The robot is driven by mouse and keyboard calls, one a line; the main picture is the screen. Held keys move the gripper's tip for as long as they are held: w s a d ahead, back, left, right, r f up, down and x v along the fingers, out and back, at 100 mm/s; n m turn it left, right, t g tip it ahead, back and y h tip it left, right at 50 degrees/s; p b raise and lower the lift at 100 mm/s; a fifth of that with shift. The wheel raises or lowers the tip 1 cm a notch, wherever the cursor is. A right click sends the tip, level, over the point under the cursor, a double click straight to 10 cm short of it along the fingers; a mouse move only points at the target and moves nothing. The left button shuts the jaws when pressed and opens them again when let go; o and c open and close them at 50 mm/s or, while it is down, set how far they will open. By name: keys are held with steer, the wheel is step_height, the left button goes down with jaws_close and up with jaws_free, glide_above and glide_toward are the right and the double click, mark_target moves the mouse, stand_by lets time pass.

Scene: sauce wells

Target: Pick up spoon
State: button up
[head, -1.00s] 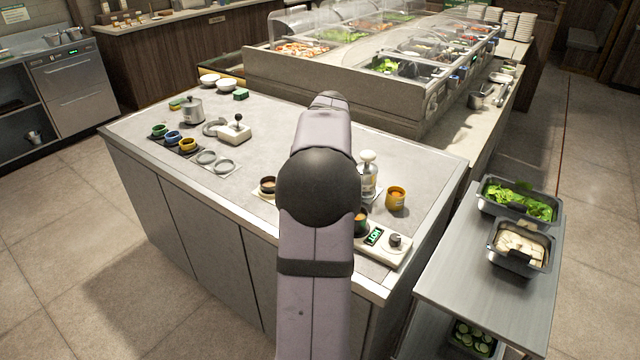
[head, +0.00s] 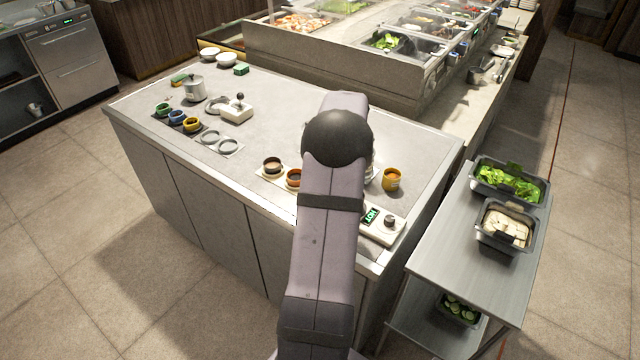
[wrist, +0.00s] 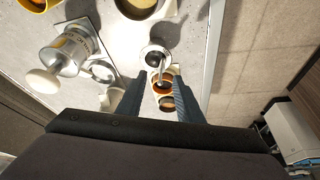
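My gripper (wrist: 163,77) is open in the wrist view, its two dark fingers apart over the counter. In the head view it is hidden behind my arm.
A pump bottle (wrist: 65,53) lies left of the fingers in the wrist view. Two sauce cups (head: 272,165) sit left of my arm. The counter's middle is clear.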

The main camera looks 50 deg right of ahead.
steer(key=shift+w+f+p, duration=0.2)
steer(key=shift+f+p, duration=0.35)
steer(key=shift+p, duration=0.05)
steer(key=shift+p+x, duration=0.95)
steer(key=shift+x, duration=1.15)
jaws_close()
